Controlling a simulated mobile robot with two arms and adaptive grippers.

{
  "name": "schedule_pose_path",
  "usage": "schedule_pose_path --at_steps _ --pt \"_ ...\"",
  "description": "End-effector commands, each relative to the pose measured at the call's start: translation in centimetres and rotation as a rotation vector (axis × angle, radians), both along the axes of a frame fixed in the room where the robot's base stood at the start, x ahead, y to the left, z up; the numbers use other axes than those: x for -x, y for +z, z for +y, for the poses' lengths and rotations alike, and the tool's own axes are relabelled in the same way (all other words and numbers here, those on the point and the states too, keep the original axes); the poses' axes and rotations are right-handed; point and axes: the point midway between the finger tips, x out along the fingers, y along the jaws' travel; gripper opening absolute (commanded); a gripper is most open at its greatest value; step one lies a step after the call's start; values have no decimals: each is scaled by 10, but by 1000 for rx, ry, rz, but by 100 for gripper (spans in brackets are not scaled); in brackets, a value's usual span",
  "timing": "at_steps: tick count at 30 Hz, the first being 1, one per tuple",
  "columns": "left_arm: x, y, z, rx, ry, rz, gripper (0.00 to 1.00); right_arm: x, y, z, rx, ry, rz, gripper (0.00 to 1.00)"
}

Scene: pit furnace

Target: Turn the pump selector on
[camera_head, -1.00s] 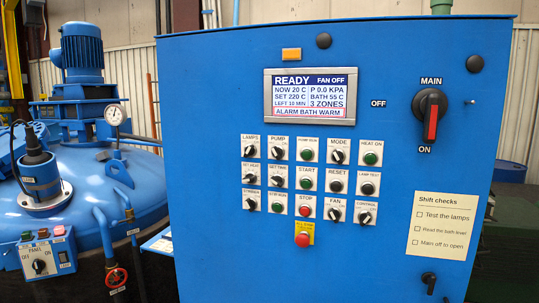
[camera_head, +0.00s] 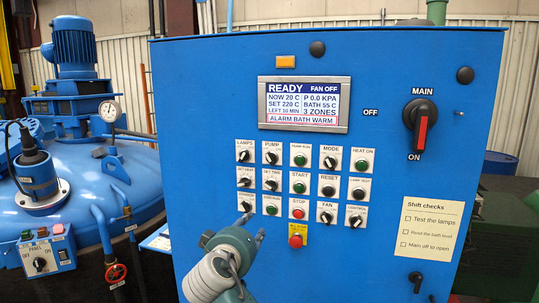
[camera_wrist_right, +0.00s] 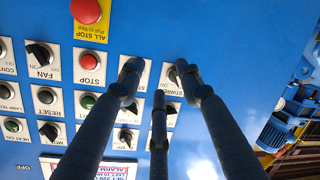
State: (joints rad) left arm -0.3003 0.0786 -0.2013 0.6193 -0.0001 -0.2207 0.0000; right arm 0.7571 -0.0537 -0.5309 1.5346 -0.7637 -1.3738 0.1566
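The pump selector (camera_head: 271,157) is a small black knob on a white plate, in the top row of the blue panel, second from the left. Its pointer looks tilted towards the upper left; the small position marks are hard to read. In the right wrist view, which is upside down, the pump selector (camera_wrist_right: 126,136) shows between the fingers. My right gripper (camera_head: 252,226) is open and empty, below the selector, near the lower-left knobs. Its spread fingers (camera_wrist_right: 158,72) also show in the right wrist view. Whether they touch the panel cannot be told. My left gripper is not in view.
Other knobs and buttons surround the selector closely, including the lamps knob (camera_head: 244,156) and the pump run light (camera_head: 299,160). A red emergency button (camera_head: 295,241) sits below. The main switch (camera_head: 421,125) is at right. A blue furnace lid (camera_head: 85,190) stands at left.

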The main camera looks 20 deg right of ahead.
Motion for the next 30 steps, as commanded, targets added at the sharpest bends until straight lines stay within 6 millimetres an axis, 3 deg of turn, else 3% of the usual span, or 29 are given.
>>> schedule_pose_path --at_steps 1,3,6,9,14,24,30 --pt "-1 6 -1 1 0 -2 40 9 54 0 -7 -27 -75 35" --pt "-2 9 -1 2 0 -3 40 23 102 -1 -18 -63 -149 35" --pt "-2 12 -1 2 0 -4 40 42 148 -4 -38 -100 -224 35" --pt "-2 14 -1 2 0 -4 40 52 169 -6 -49 -119 -261 35" --pt "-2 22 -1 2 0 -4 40 44 175 -14 -48 -128 -269 35" --pt "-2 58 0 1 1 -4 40 -8 177 -50 -47 -128 -266 35" --pt "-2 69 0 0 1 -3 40 -29 174 -63 -49 -126 -267 35"
